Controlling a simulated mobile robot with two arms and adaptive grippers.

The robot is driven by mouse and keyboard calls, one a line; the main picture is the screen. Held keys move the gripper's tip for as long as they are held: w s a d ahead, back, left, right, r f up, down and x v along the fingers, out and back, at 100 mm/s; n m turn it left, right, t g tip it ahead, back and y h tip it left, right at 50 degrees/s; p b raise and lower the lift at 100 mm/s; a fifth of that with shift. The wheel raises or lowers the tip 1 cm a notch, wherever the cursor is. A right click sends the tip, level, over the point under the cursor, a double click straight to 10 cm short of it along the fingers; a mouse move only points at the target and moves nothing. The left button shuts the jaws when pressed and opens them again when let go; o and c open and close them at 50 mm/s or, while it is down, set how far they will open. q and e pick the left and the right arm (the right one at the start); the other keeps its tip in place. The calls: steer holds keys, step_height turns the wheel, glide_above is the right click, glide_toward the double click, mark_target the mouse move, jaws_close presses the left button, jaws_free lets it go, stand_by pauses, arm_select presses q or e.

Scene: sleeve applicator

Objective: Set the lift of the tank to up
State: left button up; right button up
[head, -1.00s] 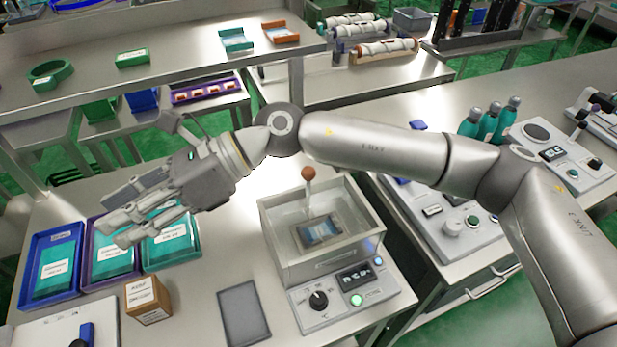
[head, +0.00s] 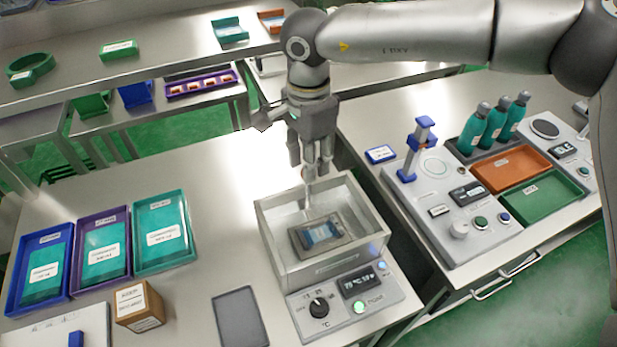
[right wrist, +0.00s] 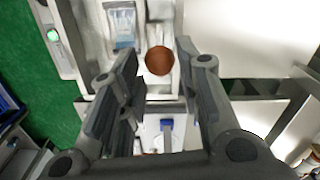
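The tank (head: 290,268) is a grey open bath with a dial and a display on its front panel. A dark tray with a blue and white packet (head: 321,233) lies inside it. The lift's brown ball knob (right wrist: 159,60) shows in the right wrist view, between the spread fingers near their tips. In the head view my right gripper (head: 311,168) points down at the tank's back edge and hides the knob. It is open, and I see no finger closed on the knob. My left gripper is out of view.
A machine with a blue clamp (head: 409,150) stands right of the tank, with teal bottles (head: 495,125) and orange and green trays (head: 543,195) beyond. At left are teal-filled bins (head: 165,232), a brown box (head: 139,305) and a dark plate (head: 240,317).

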step_height(320, 180, down, 6)
steer(key=shift+f+p, duration=0.25)
steer(key=shift+p, duration=0.35)
jaws_close()
steer(key=shift+r, duration=0.2)
